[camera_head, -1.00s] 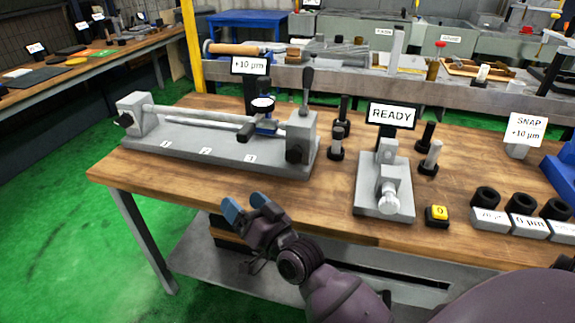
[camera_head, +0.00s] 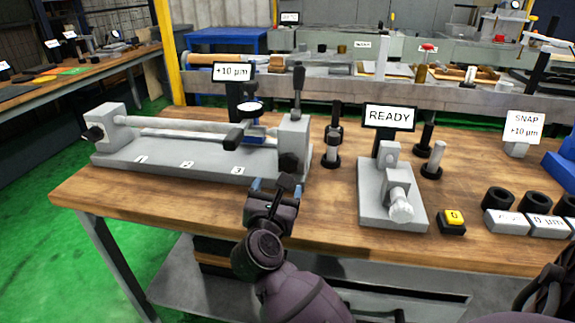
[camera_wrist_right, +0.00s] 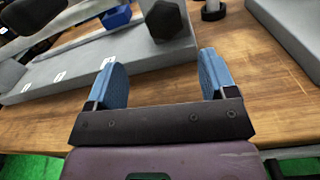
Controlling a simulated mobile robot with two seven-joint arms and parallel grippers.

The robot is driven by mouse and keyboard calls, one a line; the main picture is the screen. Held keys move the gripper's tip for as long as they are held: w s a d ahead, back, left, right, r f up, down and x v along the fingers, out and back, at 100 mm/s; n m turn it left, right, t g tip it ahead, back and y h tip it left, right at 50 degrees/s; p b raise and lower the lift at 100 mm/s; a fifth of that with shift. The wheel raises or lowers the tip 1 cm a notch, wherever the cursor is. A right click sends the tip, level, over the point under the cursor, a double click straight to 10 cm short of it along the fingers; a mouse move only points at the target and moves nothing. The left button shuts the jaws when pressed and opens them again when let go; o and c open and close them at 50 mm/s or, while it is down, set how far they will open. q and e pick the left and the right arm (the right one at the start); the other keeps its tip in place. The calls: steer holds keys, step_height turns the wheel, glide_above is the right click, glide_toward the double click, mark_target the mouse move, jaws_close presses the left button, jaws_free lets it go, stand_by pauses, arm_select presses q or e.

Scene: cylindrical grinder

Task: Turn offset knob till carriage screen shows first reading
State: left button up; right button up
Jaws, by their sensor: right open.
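The grey bench fixture (camera_head: 130,158) carries a bar between two end blocks. A black faceted knob (camera_head: 290,162) sits low on the front of its right end block; it also shows in the right wrist view (camera_wrist_right: 167,20). The carriage (camera_head: 250,130) has a dial and blue parts, and a screen (camera_head: 232,71) behind it reads "+10 µm". My right gripper (camera_head: 276,186) is open and empty, just in front of and below the knob. In the right wrist view its blue fingers (camera_wrist_right: 162,80) are apart, with the knob ahead between them, not touched.
A "READY" screen (camera_head: 390,116) stands behind a grey gauge block (camera_head: 380,206). A yellow button (camera_head: 453,217), black rings on labelled blocks and a "SNAP +10 µm" card (camera_head: 523,127) are at the right. Dark posts stand between fixture and gauge. The wooden table (camera_head: 330,215) is clear in front.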

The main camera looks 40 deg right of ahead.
mark_target(287, 168)
steer(key=shift+s+d+f+m, duration=0.1)
steer(key=shift+f+m, duration=0.05)
steer(key=shift+m, duration=0.25)
steer(key=shift+w+d, duration=0.25)
steer(key=shift+d, duration=0.05)
steer(key=b+x, duration=0.1)
steer(key=x, duration=0.7)
steer(key=shift+w+d+f, duration=0.15)
steer(key=shift+w+d, duration=0.05)
steer(key=shift+d, duration=0.1)
steer(key=shift+w+d, duration=0.4)
steer(key=shift+d, duration=0.1)
arm_select(q)
steer(key=shift+s+f, duration=0.15)
steer(key=shift+f, duration=0.4)
steer(key=shift+s+f, duration=0.1)
steer(key=shift+s, duration=0.05)
arm_select(e)
steer(key=shift+c, duration=1.2)
steer(key=c, duration=0.7)
arm_select(q)
steer(key=shift+s+a, duration=0.1)
steer(key=shift+s, duration=0.05)
